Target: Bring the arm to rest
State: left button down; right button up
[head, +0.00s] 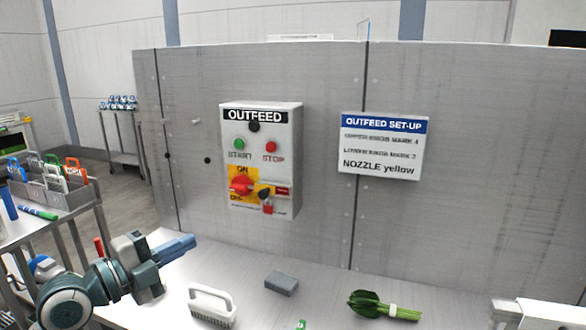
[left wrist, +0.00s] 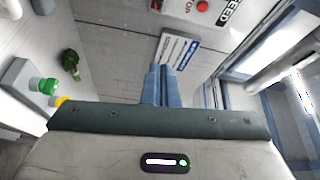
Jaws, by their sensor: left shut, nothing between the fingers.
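My left arm reaches in from the lower left in the head view. Its gripper (head: 178,246) points right, low in front of the grey panel wall, above the left part of the pale worktop. The two blue-grey fingers lie together with nothing between them. In the left wrist view the fingers (left wrist: 161,82) also show closed side by side and empty. My right gripper is not in view.
The OUTFEED box (head: 285,150) and set-up sign (head: 381,157) hang on the wall. A white-handled brush (head: 211,304), grey block (head: 281,283) and banded greens (head: 384,306) lie on the worktop (head: 330,300). A cart with a grey tray (head: 84,189) stands left.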

pick_arm(q)
jog(key=s+a+f+n+g+y, duration=0.15)
jog(key=s+f+n+y, duration=0.35)
jog(key=f, duration=0.8)
jog(key=s+f+n+g+y, duration=0.2)
jog(key=s+f+n, duration=0.4)
jog(key=f, duration=0.7)
jog(key=s+a+f+n+g+y, duration=0.3)
jog(key=s+f+n, duration=0.3)
jog(key=s, duration=0.3)
jog(key=s+a+f+n+g+y, duration=0.25)
jog(key=s+f+n, duration=0.4)
jog(key=s, duration=0.35)
notch_tip(320, 180, down, 28)
jog(key=a+g+y, duration=0.1)
jog(key=a+g, duration=0.1)
jog(key=a, duration=0.1)
jog(key=s+a+f+n+g, duration=0.1)
jog(key=s+f, duration=1.6)
jog(key=f, duration=0.3)
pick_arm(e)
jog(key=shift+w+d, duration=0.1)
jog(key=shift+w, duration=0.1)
pick_arm(q)
jog(key=shift+f, duration=0.1)
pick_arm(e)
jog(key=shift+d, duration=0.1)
